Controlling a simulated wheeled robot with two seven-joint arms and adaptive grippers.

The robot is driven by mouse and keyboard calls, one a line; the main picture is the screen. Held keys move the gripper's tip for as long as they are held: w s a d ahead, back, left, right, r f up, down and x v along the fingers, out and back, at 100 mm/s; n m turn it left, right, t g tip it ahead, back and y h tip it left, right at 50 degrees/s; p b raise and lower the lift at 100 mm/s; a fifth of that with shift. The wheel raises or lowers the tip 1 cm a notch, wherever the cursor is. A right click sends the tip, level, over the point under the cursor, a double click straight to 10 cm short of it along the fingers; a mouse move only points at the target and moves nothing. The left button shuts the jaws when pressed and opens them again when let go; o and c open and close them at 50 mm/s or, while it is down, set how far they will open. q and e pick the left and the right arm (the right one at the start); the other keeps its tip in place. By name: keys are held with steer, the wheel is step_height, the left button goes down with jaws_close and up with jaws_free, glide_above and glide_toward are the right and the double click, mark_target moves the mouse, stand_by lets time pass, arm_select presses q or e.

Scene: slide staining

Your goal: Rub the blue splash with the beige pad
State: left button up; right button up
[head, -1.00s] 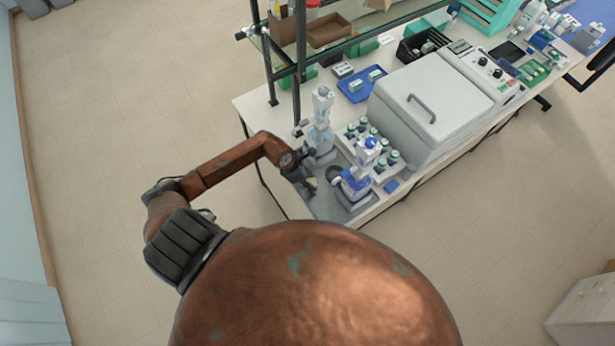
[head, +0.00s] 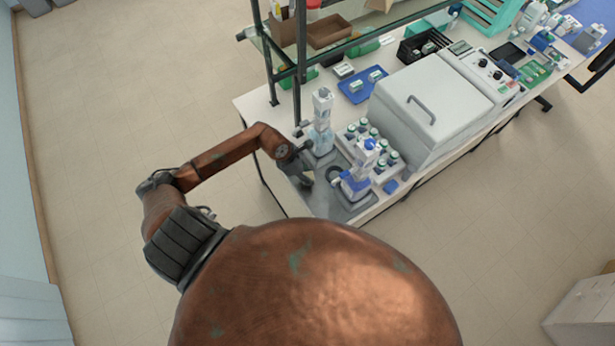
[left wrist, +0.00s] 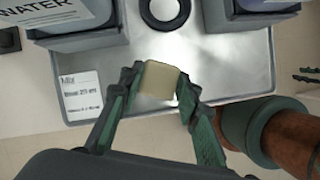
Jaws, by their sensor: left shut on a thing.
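The beige pad (left wrist: 160,80) is between the fingertips of my left gripper (left wrist: 160,88) in the left wrist view. The gripper is shut on it, over the grey metal tray (left wrist: 230,78). In the head view my left gripper (head: 302,178) is over the near-left part of the tray (head: 322,203). I see no blue splash on the bare parts of the tray; the pad and gripper hide some of its surface. I cannot tell whether the pad touches the tray.
A dark ring (left wrist: 165,8) lies on the tray beyond the pad. A water bottle (head: 321,125) and a blue-labelled bottle (head: 356,180) stand at the tray. A white label card (left wrist: 82,95) is at left in the wrist view. A rack of vials (head: 372,145) stands behind.

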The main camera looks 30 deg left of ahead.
arm_select(q)
step_height(320, 180, up, 3)
steer(key=shift+w+f+p, duration=0.1)
steer(key=shift+p, duration=0.55)
steer(key=shift+r+p, duration=0.55)
steer(key=shift+r, duration=0.5)
